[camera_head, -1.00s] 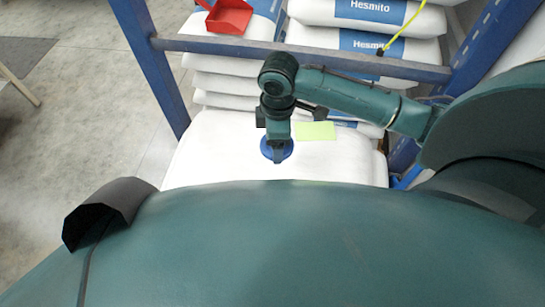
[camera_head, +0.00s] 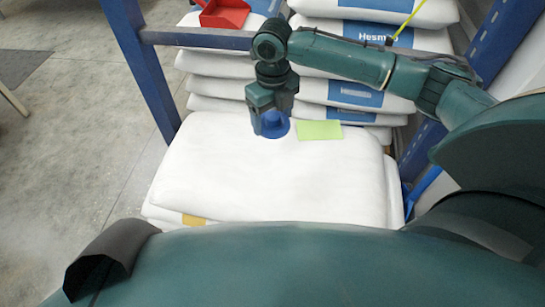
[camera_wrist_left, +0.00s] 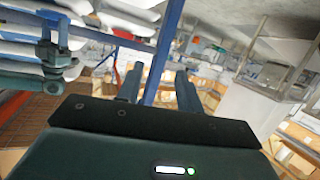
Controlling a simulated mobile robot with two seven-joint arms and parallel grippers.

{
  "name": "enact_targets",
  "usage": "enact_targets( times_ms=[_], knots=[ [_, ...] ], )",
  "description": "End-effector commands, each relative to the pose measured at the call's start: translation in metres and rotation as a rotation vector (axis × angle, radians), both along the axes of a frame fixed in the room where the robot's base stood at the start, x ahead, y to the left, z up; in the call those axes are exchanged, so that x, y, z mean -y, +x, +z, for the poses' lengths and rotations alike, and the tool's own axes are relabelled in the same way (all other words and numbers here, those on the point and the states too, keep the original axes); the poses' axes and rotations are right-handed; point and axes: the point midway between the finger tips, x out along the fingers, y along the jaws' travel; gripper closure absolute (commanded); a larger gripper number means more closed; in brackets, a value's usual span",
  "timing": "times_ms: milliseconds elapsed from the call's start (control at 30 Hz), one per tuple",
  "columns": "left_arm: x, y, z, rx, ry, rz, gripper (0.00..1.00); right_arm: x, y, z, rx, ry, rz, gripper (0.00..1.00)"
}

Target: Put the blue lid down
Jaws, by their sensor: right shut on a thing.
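The blue lid (camera_head: 271,130) is in the head view, at the back part of the top white sack, left of a pale green note. My right gripper (camera_head: 270,117) points down and is shut on the lid, covering part of it. I cannot tell whether the lid touches the sack or hangs just above it. My left gripper (camera_wrist_left: 158,78) shows in the left wrist view with its two fingers apart and nothing between them.
The top white sack (camera_head: 280,180) has a wide bare surface in front of the lid. The green note (camera_head: 319,130) lies on it.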

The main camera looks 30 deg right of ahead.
Motion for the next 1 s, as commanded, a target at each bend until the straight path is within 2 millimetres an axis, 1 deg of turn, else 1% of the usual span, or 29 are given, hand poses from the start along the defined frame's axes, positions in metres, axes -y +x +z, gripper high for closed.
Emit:
enact_targets(
  times_ms=[167, 300, 533, 733, 800, 1000],
  knots=[
    [0.001, 0.001, -0.005, 0.003, 0.006, -0.006, 0.64, 0.001, 0.001, -0.016, -0.003, -0.001, 0.044, 0.49],
    [0.003, 0.002, -0.012, 0.000, 0.019, -0.016, 0.64, 0.001, 0.000, -0.041, -0.004, -0.001, 0.042, 0.49],
    [0.006, 0.003, -0.018, -0.001, 0.033, -0.027, 0.64, 0.000, 0.000, -0.065, -0.002, 0.000, 0.041, 0.49],
    [0.009, 0.005, -0.028, -0.007, 0.052, -0.043, 0.64, 0.001, 0.000, -0.098, -0.001, -0.001, 0.041, 0.49],
    [0.010, 0.005, -0.029, -0.007, 0.056, -0.046, 0.64, 0.001, 0.000, -0.102, -0.001, -0.001, 0.041, 0.49],
    [0.011, 0.005, -0.028, -0.007, 0.056, -0.047, 0.64, 0.001, 0.001, -0.101, 0.000, -0.001, 0.041, 0.49]
  ],
)
